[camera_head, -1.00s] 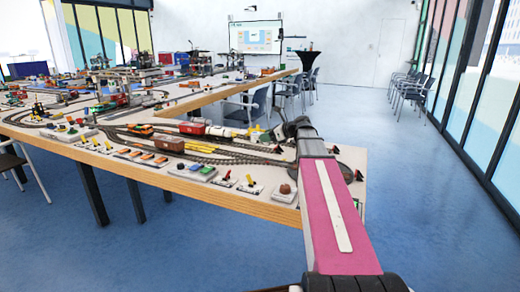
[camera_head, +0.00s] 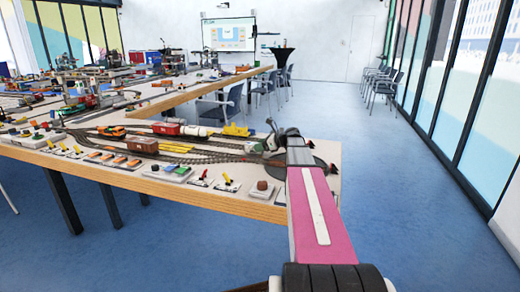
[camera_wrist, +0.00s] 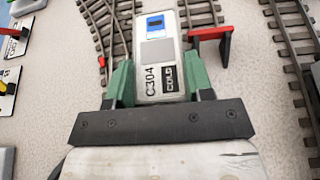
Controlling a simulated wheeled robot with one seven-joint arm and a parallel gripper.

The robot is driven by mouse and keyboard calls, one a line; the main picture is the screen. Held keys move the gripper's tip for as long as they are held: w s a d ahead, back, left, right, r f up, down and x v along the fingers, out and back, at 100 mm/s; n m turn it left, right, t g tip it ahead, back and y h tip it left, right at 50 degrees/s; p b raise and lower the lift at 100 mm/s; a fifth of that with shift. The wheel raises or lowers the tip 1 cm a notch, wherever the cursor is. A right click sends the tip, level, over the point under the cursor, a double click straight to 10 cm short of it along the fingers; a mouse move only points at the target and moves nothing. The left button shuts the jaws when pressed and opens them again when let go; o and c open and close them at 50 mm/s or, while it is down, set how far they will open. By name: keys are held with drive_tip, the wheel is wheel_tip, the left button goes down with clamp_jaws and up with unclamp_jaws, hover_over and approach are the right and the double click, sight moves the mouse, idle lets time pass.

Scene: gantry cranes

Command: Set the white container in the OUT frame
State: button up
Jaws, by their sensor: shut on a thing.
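The white container (camera_wrist: 158,84), marked "C304" and "COLD" with a blue patch near its far end, is between the green fingers of my gripper (camera_wrist: 158,80) in the wrist view. The fingers are shut on its two sides. A dark bar of my gripper covers its near end. The gap between the container and the table cannot be judged. I cannot make out the OUT frame in either view.
Model tracks (camera_wrist: 106,25) run beyond and right of the container. A red and black bracket (camera_wrist: 210,34) stands close to its right. Lever plates (camera_wrist: 14,48) lie at left. In the head view, wagons (camera_head: 180,129) stand on the table's tracks, and the floor at right (camera_head: 400,190) is clear.

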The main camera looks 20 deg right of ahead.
drive_tip(key=shift+f, duration=0.6)
drive_tip(key=shift+f, duration=0.1)
drive_tip(key=o, duration=1)
